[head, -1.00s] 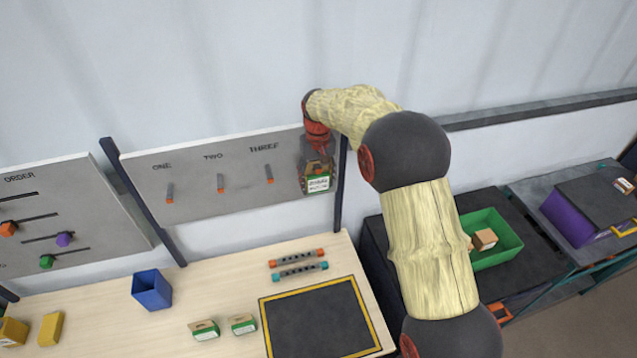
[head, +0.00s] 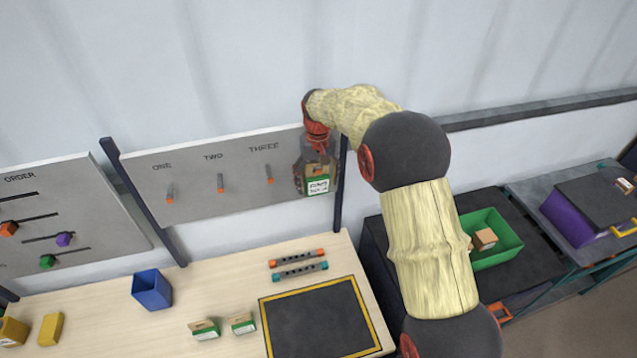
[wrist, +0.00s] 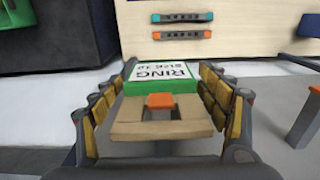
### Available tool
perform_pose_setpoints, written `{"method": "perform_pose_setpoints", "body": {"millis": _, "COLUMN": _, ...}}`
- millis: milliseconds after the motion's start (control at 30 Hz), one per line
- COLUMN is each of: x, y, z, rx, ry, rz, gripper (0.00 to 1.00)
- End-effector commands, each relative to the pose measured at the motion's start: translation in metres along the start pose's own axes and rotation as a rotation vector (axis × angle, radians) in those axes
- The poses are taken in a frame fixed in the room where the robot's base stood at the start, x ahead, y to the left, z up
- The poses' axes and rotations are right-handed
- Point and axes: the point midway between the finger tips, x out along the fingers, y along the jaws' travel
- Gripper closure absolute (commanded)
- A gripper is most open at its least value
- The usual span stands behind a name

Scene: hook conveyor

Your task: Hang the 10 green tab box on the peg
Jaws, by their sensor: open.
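The green tab box (head: 318,186) is at the right end of the peg board, to the right of the peg under THREE. In the wrist view the box (wrist: 163,76) shows a green edge and a white label reading RING SIZE 10. Its tan cardboard tab (wrist: 128,122) surrounds the orange tip of a peg (wrist: 160,100), whose grey stem shows behind the tab. My gripper (head: 317,162) is at the top of the box. In the wrist view its fingers (wrist: 163,100) are spread on both sides of the tab. The peg is hidden in the head view.
The peg board (head: 195,200) has pegs under ONE, TWO and THREE, all empty. Two green-edged boxes (head: 224,327) lie on the table near a blue bin (head: 152,290) and a black mat (head: 318,320). A green bin (head: 500,251) is at right.

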Motion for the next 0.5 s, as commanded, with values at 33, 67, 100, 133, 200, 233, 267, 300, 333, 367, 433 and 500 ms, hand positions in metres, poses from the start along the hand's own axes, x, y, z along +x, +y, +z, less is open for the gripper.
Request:
{"method": "perform_pose_setpoints", "body": {"millis": 33, "x": -0.004, "y": 0.0, "z": -0.008, "rx": -0.001, "ry": 0.022, "rz": 0.0, "gripper": 0.25}}
{"method": "perform_pose_setpoints", "body": {"millis": 67, "x": -0.006, "y": 0.0, "z": -0.008, "rx": 0.0, "ry": 0.023, "rz": 0.0, "gripper": 0.25}}
{"method": "perform_pose_setpoints", "body": {"millis": 100, "x": -0.01, "y": 0.0, "z": -0.007, "rx": 0.0, "ry": 0.024, "rz": 0.0, "gripper": 0.25}}
{"method": "perform_pose_setpoints", "body": {"millis": 133, "x": -0.014, "y": 0.0, "z": -0.007, "rx": 0.0, "ry": 0.026, "rz": 0.0, "gripper": 0.25}}
{"method": "perform_pose_setpoints", "body": {"millis": 200, "x": -0.026, "y": 0.0, "z": -0.006, "rx": 0.0, "ry": 0.028, "rz": 0.0, "gripper": 0.25}}
{"method": "perform_pose_setpoints", "body": {"millis": 233, "x": -0.033, "y": 0.0, "z": -0.005, "rx": 0.0, "ry": 0.031, "rz": 0.0, "gripper": 0.25}}
{"method": "perform_pose_setpoints", "body": {"millis": 267, "x": -0.04, "y": 0.0, "z": -0.005, "rx": 0.0, "ry": 0.033, "rz": 0.0, "gripper": 0.25}}
{"method": "perform_pose_setpoints", "body": {"millis": 300, "x": -0.049, "y": 0.0, "z": -0.003, "rx": 0.0, "ry": 0.034, "rz": 0.0, "gripper": 0.25}}
{"method": "perform_pose_setpoints", "body": {"millis": 333, "x": -0.057, "y": 0.0, "z": -0.003, "rx": 0.0, "ry": 0.036, "rz": 0.0, "gripper": 0.25}}
{"method": "perform_pose_setpoints", "body": {"millis": 367, "x": -0.065, "y": 0.0, "z": -0.002, "rx": 0.0, "ry": 0.038, "rz": 0.0, "gripper": 0.25}}
{"method": "perform_pose_setpoints", "body": {"millis": 433, "x": -0.08, "y": 0.0, "z": 0.001, "rx": 0.0, "ry": 0.039, "rz": 0.0, "gripper": 0.25}}
{"method": "perform_pose_setpoints", "body": {"millis": 500, "x": -0.094, "y": 0.0, "z": 0.004, "rx": 0.0, "ry": 0.038, "rz": 0.0, "gripper": 0.25}}
